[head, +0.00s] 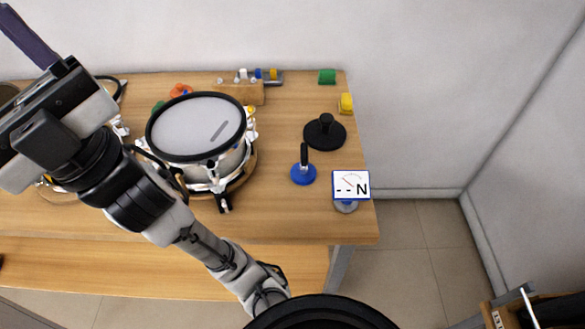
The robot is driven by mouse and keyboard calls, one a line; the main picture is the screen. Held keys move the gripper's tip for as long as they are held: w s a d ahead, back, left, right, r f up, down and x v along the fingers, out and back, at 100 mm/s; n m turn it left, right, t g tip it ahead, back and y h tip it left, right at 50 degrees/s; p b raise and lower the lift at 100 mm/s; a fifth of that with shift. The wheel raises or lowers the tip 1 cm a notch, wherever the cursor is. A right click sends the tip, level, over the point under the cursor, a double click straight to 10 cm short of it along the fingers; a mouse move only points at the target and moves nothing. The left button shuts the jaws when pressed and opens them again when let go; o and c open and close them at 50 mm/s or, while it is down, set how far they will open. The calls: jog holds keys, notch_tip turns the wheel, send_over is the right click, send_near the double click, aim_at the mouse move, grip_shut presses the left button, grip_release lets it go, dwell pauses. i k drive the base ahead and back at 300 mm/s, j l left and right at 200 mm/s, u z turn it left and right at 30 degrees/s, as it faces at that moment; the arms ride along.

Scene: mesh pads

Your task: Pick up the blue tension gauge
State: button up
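A small blue round gauge (303,174) with an upright black handle stands on the wooden table, right of the drum. A blue-framed white display (351,184) reading "--N" stands to its right on a grey round foot, near the table's right edge. I cannot tell whether the two belong together. My gripper (28,38) is at the upper left, far from both and touching neither. Its fingers are partly cut off and seen from behind, so its opening is unclear.
A drum (197,128) with a mesh head stands left of the blue gauge. A black disc with a knob (324,132) stands behind it. Green (327,76) and yellow (346,103) blocks lie near the back right. The wooden table (285,222) is bare in front of the gauge.

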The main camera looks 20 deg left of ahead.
aim_at(349, 188)
jog(key=k+j, duration=0.1)
jog(key=j, duration=0.35)
jog(key=k+j+z, duration=0.1)
jog(key=j, duration=0.3)
jog(key=k+j, duration=0.1)
jog(key=j, duration=0.35)
jog(key=z, duration=0.05)
